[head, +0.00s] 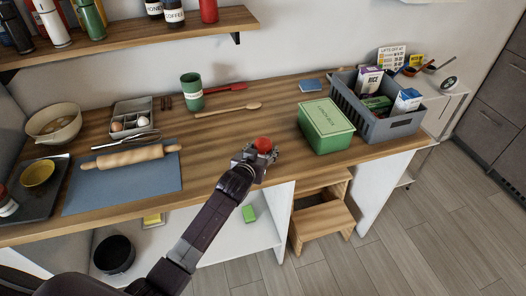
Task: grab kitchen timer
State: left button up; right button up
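A small round red thing (263,144), which looks like a tomato-shaped kitchen timer, is near the front edge of the wooden counter. My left gripper (260,153) reaches in from the bottom and is right at it, with its fingers close around the lower part. The gripper covers the underside of the red thing, and I cannot tell whether the fingers press on it or whether it rests on the counter. My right gripper is not in view.
A green box (327,125) and a grey crate (390,120) with packages stand to the right. A green cup (191,91), wooden spoon (228,109) and rolling pin (130,156) on a blue mat (120,193) lie left.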

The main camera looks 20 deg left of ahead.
pick_arm(q)
jog(key=c, duration=0.7)
jog(key=shift+r, duration=0.1)
